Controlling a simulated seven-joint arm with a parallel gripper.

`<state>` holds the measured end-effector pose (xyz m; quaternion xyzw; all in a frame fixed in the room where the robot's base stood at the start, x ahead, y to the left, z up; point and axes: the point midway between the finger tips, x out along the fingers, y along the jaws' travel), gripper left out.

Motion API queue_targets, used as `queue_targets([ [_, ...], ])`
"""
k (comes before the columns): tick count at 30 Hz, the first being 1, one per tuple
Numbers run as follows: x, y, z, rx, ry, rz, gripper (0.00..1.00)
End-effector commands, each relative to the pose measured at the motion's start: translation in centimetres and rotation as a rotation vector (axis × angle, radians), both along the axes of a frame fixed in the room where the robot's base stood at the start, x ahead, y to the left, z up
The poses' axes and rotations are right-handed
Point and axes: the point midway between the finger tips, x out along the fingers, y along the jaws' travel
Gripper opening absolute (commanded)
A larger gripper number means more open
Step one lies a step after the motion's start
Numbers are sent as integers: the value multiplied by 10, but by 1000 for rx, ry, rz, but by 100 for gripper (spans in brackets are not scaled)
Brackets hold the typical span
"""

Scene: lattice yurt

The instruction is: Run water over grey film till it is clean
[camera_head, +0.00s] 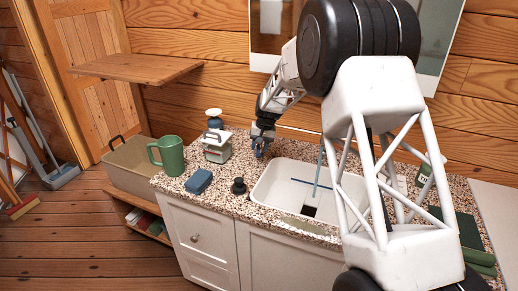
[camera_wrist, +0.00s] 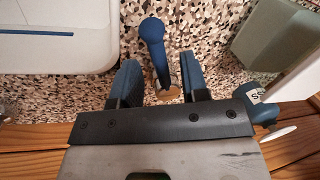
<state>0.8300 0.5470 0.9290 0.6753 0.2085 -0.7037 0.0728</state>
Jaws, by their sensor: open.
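My gripper (camera_head: 263,140) is over the counter behind the sink's left back corner. In the wrist view its two blue fingers (camera_wrist: 156,85) are open. A blue lever-like piece with a rounded end (camera_wrist: 153,32) stands between them, and I see a gap on each side. It may be the tap handle, and its foot is partly hidden by my gripper. My arm hides the sink's right part. I cannot make out running water or a distinct grey film.
Left of the sink on the speckled counter stand a green mug (camera_head: 172,156), a blue sponge (camera_head: 199,181), a small black object (camera_head: 238,186), a pale green box (camera_head: 217,150) and a blue bottle (camera_head: 214,121). The wooden wall (camera_head: 190,60) is close behind.

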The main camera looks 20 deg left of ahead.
Motion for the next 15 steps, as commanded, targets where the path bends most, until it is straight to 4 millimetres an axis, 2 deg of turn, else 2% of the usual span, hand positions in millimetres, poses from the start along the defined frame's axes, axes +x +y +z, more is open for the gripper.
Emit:
queue_targets([
  [6, -1, 2, -10, 1, -2, 1, 41],
  [15, -1, 2, -11, 2, -2, 1, 40],
])
